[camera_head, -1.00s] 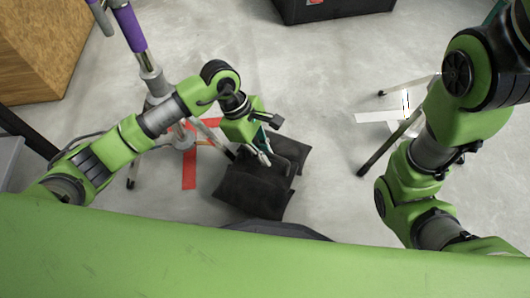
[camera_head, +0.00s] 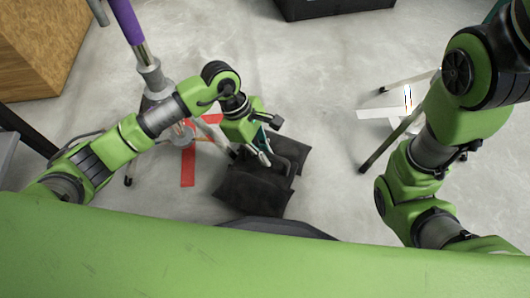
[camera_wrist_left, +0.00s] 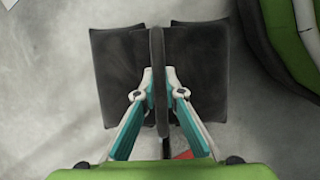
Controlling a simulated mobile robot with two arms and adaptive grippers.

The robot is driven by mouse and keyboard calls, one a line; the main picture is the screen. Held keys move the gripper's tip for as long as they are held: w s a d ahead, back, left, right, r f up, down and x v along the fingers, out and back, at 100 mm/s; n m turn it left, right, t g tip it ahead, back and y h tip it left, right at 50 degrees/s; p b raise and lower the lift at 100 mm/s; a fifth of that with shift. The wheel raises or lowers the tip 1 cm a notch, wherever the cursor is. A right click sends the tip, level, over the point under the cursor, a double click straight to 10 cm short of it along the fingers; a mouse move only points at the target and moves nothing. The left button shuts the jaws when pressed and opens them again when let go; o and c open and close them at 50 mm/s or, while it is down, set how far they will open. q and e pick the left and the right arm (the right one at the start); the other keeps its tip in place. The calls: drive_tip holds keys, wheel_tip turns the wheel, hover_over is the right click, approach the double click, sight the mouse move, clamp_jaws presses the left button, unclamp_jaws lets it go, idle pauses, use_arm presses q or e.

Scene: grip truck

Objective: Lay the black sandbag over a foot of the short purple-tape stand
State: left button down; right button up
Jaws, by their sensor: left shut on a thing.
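The black sandbag (camera_head: 254,190) hangs below my left gripper (camera_head: 266,156) in the head view, its two lobes spread to either side of the handle. In the left wrist view the left gripper (camera_wrist_left: 158,85) is shut on the sandbag's dark handle strap (camera_wrist_left: 157,60), with a lobe (camera_wrist_left: 112,70) on each side. The purple-tape stand (camera_head: 126,20) is left of the gripper, its silver legs partly hidden by my left arm. Whether the bag touches a foot is hidden. My right gripper is out of view.
Red tape (camera_head: 188,165) marks the floor under the purple-tape stand. Another stand's legs (camera_head: 390,140) and white tape (camera_head: 375,113) are at right, near my right arm. A wooden box (camera_head: 35,50) is at upper left, a black case (camera_head: 330,8) at top. Mid-floor is clear.

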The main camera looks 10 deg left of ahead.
use_arm(q)
drive_tip(key=shift+w+f+b, duration=0.15)
drive_tip(key=shift+f+b, duration=0.2)
drive_tip(key=shift+b, duration=0.1)
drive_tip(key=c, duration=2)
unclamp_jaws()
drive_tip(key=shift+c, duration=0.2)
drive_tip(key=shift+s+a+f, duration=0.2)
drive_tip(key=shift+s+f, duration=0.05)
drive_tip(key=shift+f, duration=0.15)
drive_tip(key=shift+w+r, duration=0.15)
drive_tip(key=shift+r, duration=0.3)
drive_tip(key=v, duration=1.1)
drive_tip(key=shift+w+a+r, duration=0.1)
drive_tip(key=shift+r, duration=0.2)
